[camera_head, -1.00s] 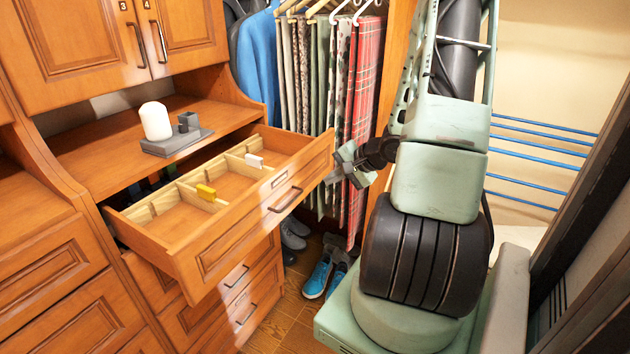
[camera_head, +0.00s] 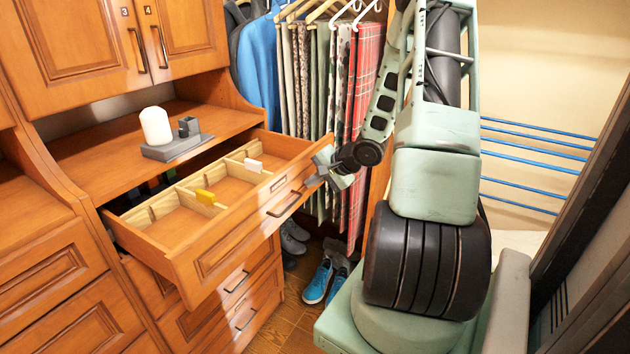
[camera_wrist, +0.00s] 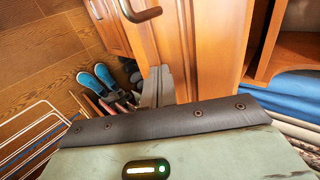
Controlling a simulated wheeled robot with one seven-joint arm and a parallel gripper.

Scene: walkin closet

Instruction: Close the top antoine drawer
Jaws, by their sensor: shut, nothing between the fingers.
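The top drawer (camera_head: 232,240) of the wooden dresser stands pulled out, with its front panel facing the lower right. Its dark bar handle (camera_head: 284,203) sits on the front panel, and a handle also shows at the top of the wrist view (camera_wrist: 140,10). My gripper (camera_head: 318,170) is shut and empty. It is at the right end of the drawer front, close to the panel; I cannot tell whether it touches. In the wrist view the grey fingers (camera_wrist: 158,88) appear against or just before the wooden panel (camera_wrist: 205,45).
A grey tray with a white candle (camera_head: 155,126) stands on the shelf above. Hanging trousers (camera_head: 365,90) are behind my gripper. Blue shoes (camera_head: 318,280) lie on the floor.

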